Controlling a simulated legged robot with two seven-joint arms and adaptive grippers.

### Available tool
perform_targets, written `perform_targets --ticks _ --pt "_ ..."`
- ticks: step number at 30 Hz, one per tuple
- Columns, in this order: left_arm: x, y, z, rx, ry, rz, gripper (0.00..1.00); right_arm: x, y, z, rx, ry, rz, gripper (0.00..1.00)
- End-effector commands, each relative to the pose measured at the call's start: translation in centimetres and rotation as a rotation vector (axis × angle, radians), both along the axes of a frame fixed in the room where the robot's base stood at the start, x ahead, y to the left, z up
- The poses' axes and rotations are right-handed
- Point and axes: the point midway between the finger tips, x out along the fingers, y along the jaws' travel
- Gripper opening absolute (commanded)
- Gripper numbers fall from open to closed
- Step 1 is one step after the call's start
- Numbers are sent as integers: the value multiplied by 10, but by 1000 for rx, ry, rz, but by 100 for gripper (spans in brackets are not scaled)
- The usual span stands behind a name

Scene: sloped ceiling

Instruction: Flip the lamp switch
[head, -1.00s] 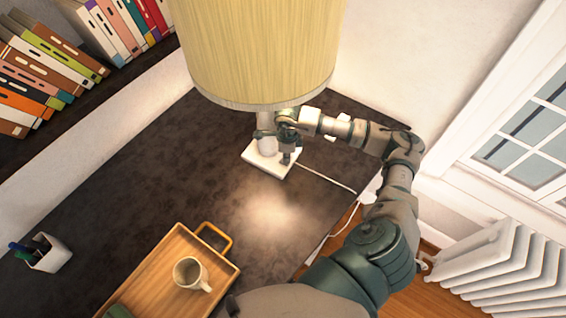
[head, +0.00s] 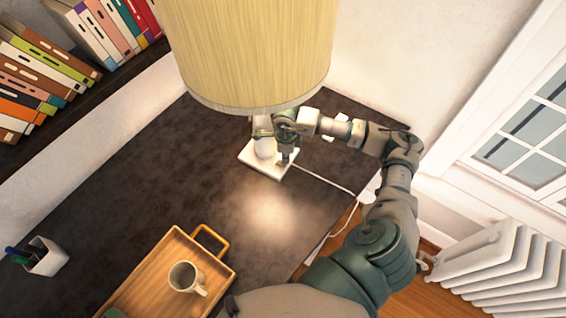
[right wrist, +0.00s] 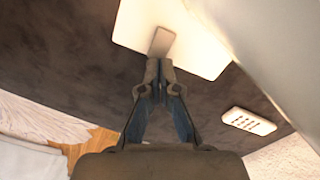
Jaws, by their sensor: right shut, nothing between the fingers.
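The lamp has a large yellow shade (head: 250,50) and a square white base (head: 258,165) on the dark desk; it also shows in the right wrist view, with its white base (right wrist: 195,50). A small grey-brown switch (right wrist: 162,42) stands on that base in the right wrist view. My right gripper (head: 285,158) is under the shade over the base's right part. In the right wrist view its fingertips (right wrist: 159,70) are shut and empty, right at the near end of the switch; whether they touch I cannot tell. My left gripper is not in view.
A wooden tray (head: 150,270) with a mug (head: 186,279) lies at the front of the desk (head: 180,180). A pen cup (head: 45,256) stands at left. A white cord (head: 325,181) runs right from the base. A radiator (head: 490,265) is at right. Light pools on the desk.

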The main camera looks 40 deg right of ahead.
Motion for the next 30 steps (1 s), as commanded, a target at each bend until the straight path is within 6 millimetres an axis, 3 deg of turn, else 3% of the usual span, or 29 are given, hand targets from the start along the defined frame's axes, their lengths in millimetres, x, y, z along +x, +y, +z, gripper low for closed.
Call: perform_targets --ticks 3,30 --pt "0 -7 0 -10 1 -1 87 0 3 1 -2 -1 1 0" --pt "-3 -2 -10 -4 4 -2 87 0 4 -11 -3 -1 1 0"
